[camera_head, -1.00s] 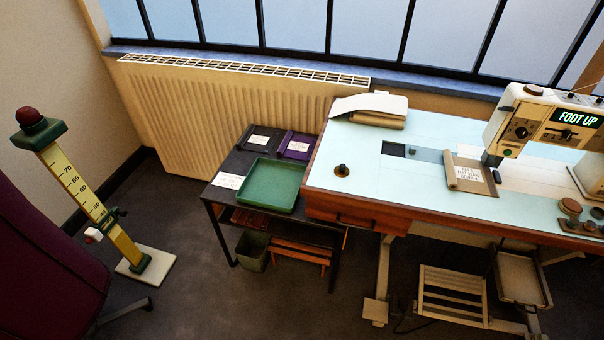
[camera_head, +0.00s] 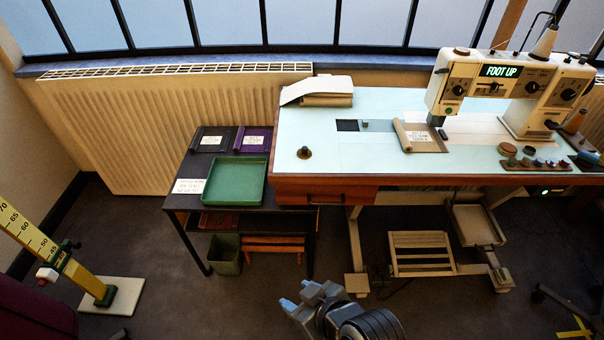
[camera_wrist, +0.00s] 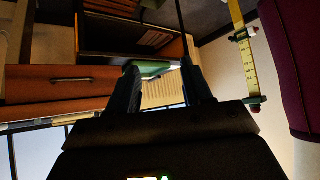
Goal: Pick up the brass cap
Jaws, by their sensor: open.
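I cannot surely make out a brass cap. A small dark knob-like piece (camera_head: 304,152) stands alone on the left part of the pale blue sewing table (camera_head: 330,125). Several small round pieces (camera_head: 508,150) sit at the table's right, near the sewing machine, some brownish; at this size I cannot tell if one is the brass cap. My gripper (camera_head: 299,294) is low in front of the table, well apart from all of these. In the wrist view my gripper (camera_wrist: 161,68) shows two separated fingers with nothing held between them.
The sewing machine (camera_head: 480,85) stands at the right. A yellow measuring post (camera_head: 75,270) stands at left.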

